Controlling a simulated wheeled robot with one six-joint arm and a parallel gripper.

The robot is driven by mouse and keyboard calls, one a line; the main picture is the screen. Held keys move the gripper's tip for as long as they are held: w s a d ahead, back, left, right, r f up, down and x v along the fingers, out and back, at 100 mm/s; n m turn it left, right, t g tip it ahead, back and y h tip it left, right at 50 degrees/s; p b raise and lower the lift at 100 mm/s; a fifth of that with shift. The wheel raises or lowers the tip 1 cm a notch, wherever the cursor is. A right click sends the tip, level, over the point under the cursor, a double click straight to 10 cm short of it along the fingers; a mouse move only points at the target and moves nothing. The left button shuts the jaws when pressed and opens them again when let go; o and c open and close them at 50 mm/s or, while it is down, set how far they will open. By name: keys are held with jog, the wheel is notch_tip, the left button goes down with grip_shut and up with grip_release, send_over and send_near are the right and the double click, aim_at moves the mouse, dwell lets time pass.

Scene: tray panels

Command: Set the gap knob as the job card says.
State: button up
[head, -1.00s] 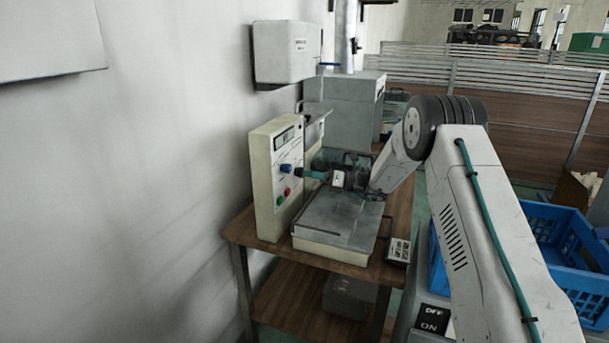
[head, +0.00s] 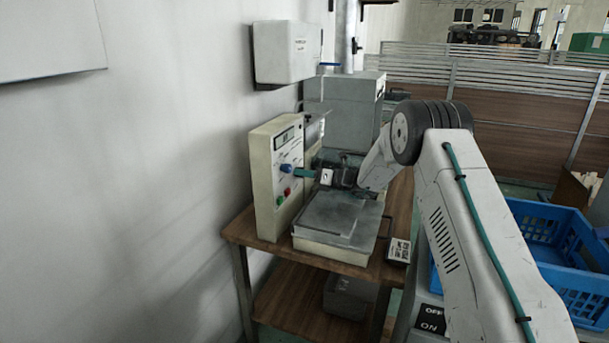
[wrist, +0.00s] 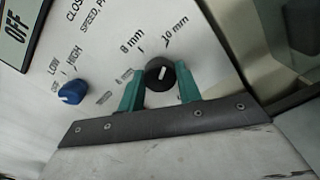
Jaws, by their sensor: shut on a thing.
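The black gap knob (wrist: 153,76) is on the pale panel (head: 263,190), with a white pointer line. In the wrist view the line stands nearly upright, towards the space between the "8 mm" and "10 mm" labels. My gripper (wrist: 160,88) has its teal fingers on either side of the knob, shut on it. In the head view my gripper (head: 296,171) hides the knob.
A blue LOW/HIGH knob (wrist: 71,92) and a display reading OFF (wrist: 14,28) are left of the gap knob. Red (head: 287,191) and green (head: 280,200) buttons sit lower on the panel. A flat metal plate (head: 335,222) lies in front. A blue crate (head: 560,235) stands at right.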

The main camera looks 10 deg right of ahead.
jog(key=shift+n, duration=0.3)
jog(key=n, duration=2.3)
jog(key=shift+w+d, duration=0.1)
jog(key=shift+d, duration=0.05)
jog(key=shift+n, duration=0.3)
jog(key=o, duration=1)
jog(key=shift+c, duration=0.2)
jog(key=v, duration=0.7)
jog(key=shift+s+d, duration=0.25)
jog(key=shift+d, duration=0.05)
